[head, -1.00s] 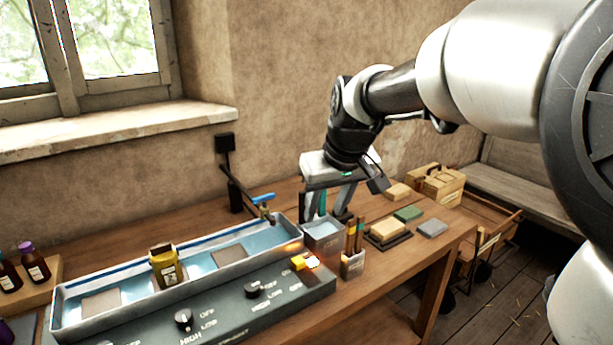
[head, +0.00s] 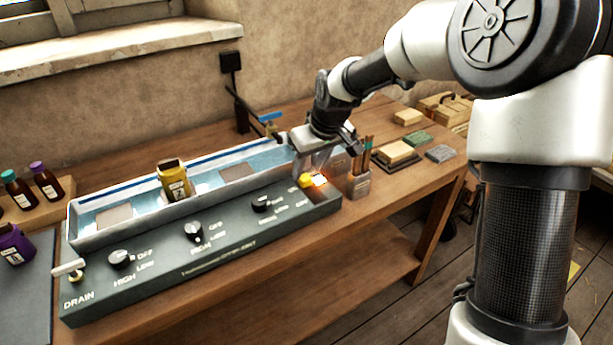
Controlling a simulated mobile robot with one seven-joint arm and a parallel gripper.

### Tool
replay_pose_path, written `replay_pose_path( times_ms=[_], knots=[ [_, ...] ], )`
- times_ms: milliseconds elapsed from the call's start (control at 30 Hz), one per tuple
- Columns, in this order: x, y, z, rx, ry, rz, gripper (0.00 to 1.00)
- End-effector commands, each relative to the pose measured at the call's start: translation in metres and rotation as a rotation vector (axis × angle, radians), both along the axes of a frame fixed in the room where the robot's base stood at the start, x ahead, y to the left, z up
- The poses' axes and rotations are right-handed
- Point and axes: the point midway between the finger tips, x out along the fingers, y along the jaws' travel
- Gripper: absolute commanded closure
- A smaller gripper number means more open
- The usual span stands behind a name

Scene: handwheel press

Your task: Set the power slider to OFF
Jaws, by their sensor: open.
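My gripper (head: 313,170) is open and points down just behind and above the knob. Its fingers partly overlap that end of the panel. I cannot tell whether they touch the knob.
Several black dials, one of them here (head: 121,259), line the panel, with a drain lever (head: 70,268) at its left. A brush holder (head: 358,185) stands close right of my gripper. Bare wood lies in front.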

Motion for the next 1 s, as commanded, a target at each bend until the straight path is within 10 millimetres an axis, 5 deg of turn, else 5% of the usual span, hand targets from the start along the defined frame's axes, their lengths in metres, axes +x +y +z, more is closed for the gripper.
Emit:
replay_pose_path(
  times_ms=[233,600,867,1000],
  knots=[
    [0.010,0.007,-0.030,-0.001,0.001,0.000,0.58],
    [0.012,0.008,-0.035,0.000,0.000,-0.001,0.58],
    [0.012,0.008,-0.035,0.000,0.001,-0.001,1.00],
    [0.012,0.008,-0.034,0.000,0.001,-0.001,1.00]
  ],
)
